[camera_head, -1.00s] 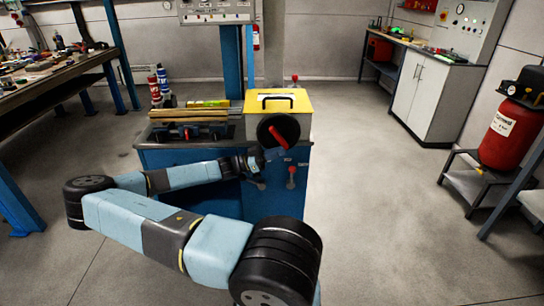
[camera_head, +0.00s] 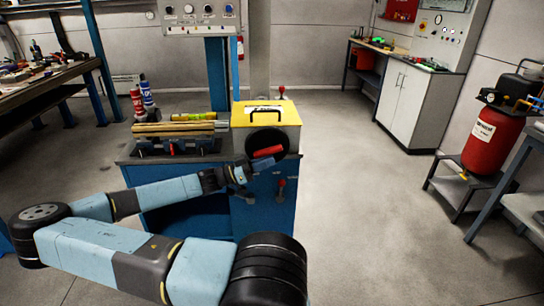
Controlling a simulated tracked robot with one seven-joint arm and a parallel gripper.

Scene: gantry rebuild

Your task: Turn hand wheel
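The hand wheel is a round black disc (camera_head: 266,137) on the front of a yellow-topped box (camera_head: 289,113). A red bar (camera_head: 267,151) crosses its lower part, lying nearly level with its right end slightly higher. My gripper (camera_head: 244,176) is dark and small in the view, just below and left of the wheel, in front of the blue cabinet. It appears close to the wheel's lower left edge; I cannot tell whether it touches. Its fingertips are too small to show whether they are open or shut.
The blue cabinet (camera_head: 265,205) also carries a small red-knobbed lever (camera_head: 280,184) right of my gripper and a vise-like fixture (camera_head: 178,130) on top. A workbench stands left. A red tank (camera_head: 490,140) stands right. The floor (camera_head: 360,200) between is clear.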

